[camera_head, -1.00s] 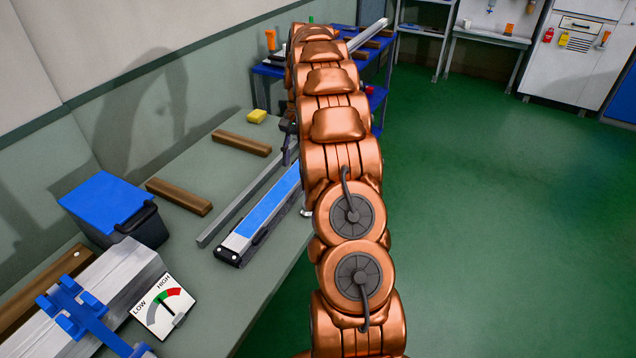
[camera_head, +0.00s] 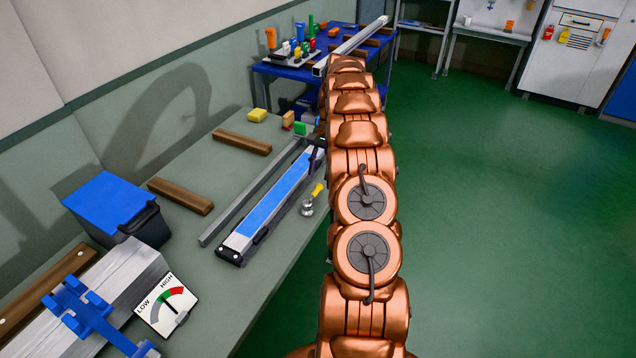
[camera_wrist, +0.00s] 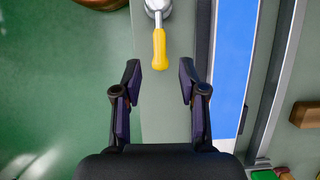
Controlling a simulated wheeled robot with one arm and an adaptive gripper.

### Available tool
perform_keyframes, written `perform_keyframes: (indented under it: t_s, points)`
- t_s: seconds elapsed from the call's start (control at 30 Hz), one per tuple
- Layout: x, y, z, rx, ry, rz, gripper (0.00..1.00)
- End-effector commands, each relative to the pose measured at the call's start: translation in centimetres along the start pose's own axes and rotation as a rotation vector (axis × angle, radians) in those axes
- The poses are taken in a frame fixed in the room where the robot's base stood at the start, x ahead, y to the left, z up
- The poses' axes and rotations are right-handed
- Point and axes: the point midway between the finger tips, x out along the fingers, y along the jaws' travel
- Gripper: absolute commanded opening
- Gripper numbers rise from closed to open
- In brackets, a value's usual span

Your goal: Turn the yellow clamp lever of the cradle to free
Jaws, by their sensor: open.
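The yellow clamp lever (camera_head: 317,190) sits on a round metal base at the right side of a long blue-topped bar (camera_head: 275,202), which I take for the cradle, on the grey-green bench. In the wrist view the lever (camera_wrist: 159,47) points down the picture toward my gripper. My gripper (camera_wrist: 159,74) is open and empty. The lever's tip lies roughly midway between the two fingertips in that view; I cannot tell the height gap. In the head view my gripper is mostly hidden behind my arm.
On the bench are a blue-lidded bin (camera_head: 112,205), a LOW/HIGH gauge (camera_head: 166,304), wooden blocks (camera_head: 242,142) and a yellow sponge (camera_head: 257,115). A blue table (camera_head: 268,68) with tools stands behind. Green floor (camera_head: 500,220) is clear at right.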

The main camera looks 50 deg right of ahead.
Motion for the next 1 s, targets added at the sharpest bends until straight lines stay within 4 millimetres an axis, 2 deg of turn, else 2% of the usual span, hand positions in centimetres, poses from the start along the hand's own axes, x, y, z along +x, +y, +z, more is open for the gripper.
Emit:
perform_keyframes:
  t_s: [0.43,0.87,1.0]
  points:
    - [4.4,0.1,0.1,0.002,-0.004,0.0,0.42]
    - [5.1,0.0,0.0,0.001,0.001,-0.001,0.42]
    - [5.1,0.0,0.0,0.001,0.001,-0.001,0.27]
